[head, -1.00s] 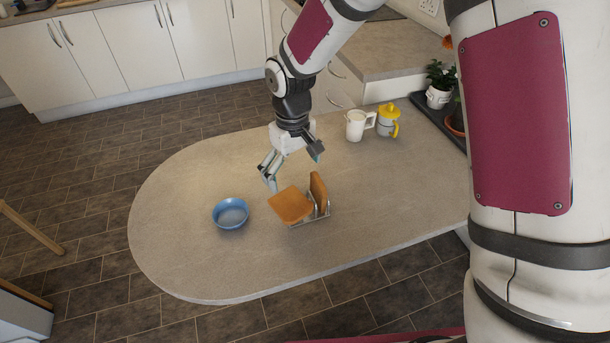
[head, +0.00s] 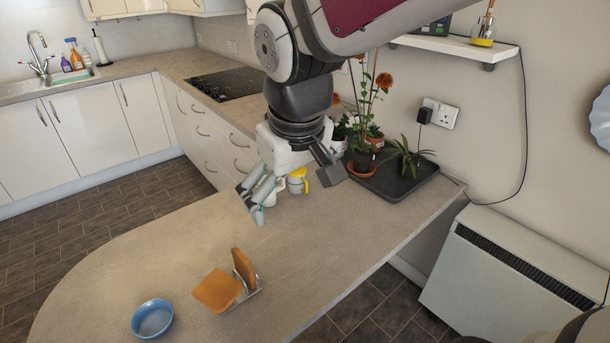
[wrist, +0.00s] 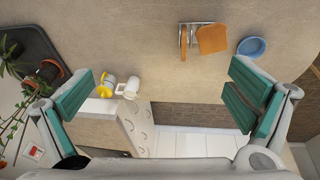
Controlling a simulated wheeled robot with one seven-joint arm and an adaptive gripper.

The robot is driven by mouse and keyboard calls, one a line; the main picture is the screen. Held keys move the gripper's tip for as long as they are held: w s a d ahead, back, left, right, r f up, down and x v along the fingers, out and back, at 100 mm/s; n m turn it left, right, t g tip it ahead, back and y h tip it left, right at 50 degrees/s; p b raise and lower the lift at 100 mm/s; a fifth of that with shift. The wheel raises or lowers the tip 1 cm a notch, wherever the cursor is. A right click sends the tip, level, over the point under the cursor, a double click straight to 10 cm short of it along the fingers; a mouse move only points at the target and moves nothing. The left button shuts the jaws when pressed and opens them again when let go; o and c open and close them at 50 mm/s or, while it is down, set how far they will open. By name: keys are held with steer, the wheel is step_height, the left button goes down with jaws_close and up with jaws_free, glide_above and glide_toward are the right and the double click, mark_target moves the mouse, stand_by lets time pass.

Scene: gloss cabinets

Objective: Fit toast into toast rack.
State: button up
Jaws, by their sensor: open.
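A metal toast rack (head: 252,294) stands on the table, and it also shows in the wrist view (wrist: 195,24). One brown toast slice (head: 244,270) stands upright in the rack, seen edge-on in the wrist view (wrist: 183,43). Another toast slice (head: 216,290) lies tilted at the rack's left side, its broad face up; it also shows in the wrist view (wrist: 212,39). I cannot tell whether it sits in a slot. My gripper (head: 293,192) is open and empty, above the table and well clear of the toast. Its fingers are spread wide in the wrist view (wrist: 162,98).
A blue bowl (head: 152,318) sits left of the rack. A white mug (wrist: 127,88) and a yellow-lidded cup (head: 298,181) stand beyond the gripper. Potted plants on a dark tray (head: 398,179) occupy the table's back right. The table between the rack and cups is clear.

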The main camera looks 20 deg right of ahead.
steer(key=s+d+r+m+t, duration=0.1)
steer(key=s+d, duration=0.1)
steer(key=s, duration=0.3)
steer(key=s+d+r+m+t, duration=0.1)
steer(key=s+d+r, duration=0.1)
steer(key=s, duration=0.4)
steer(key=shift+s+m+y, duration=0.15)
steer(key=shift+m+y, duration=0.15)
steer(key=shift+d, duration=0.1)
